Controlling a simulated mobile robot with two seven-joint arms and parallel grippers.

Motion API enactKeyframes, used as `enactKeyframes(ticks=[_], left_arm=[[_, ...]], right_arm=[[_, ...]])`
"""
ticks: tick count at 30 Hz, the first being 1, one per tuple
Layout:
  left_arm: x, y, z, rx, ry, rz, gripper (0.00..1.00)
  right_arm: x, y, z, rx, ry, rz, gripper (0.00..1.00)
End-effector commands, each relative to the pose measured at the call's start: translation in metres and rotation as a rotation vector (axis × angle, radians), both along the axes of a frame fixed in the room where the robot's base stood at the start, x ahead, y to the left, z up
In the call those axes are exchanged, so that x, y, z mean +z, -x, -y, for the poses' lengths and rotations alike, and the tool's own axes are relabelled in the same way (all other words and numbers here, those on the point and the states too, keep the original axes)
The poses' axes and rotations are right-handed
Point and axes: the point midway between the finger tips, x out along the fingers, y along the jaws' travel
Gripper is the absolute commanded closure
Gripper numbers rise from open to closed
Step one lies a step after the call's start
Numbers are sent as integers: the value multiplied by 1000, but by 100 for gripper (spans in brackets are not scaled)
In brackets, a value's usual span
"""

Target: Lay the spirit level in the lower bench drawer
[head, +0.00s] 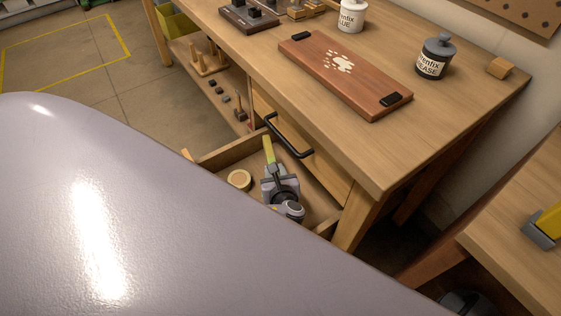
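The lower bench drawer (225,153) is pulled out, its near side hidden by a large smooth grey surface in front. A narrow yellow-green bar (268,150), which looks like the spirit level, shows at the drawer with its lower end at a grey and black gripper (269,171). This looks like my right gripper, its wrist over the drawer and its arm hidden behind the grey surface. Its fingers are too small and covered to tell whether they are shut on the bar. I cannot tell whether the bar touches the drawer floor. My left gripper is not in view.
A round tan roll (239,179) lies in the drawer, left of the gripper. The drawer's black handle (289,140) stands close behind the bar. On the bench top are a reddish-brown board (340,75), a dark grease jar (434,58) and a white glue jar (351,16).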

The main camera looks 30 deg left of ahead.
Motion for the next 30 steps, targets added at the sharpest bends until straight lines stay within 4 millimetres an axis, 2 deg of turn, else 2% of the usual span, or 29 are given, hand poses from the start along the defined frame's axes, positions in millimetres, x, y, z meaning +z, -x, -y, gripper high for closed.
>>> enactKeyframes(ticks=[4, 12, 17, 24, 30], left_arm=[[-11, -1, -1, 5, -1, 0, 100], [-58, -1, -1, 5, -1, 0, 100], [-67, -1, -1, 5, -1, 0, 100], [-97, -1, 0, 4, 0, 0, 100], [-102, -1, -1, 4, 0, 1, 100]], right_arm=[[-7, 0, 0, 0, -1, -1, 57], [-31, 1, -3, 3, -9, -23, 57], [-30, -1, -5, 9, -14, -13, 57], [-48, -3, -5, 9, -18, -12, 57], [-51, -4, -5, 8, -17, -13, 57]])
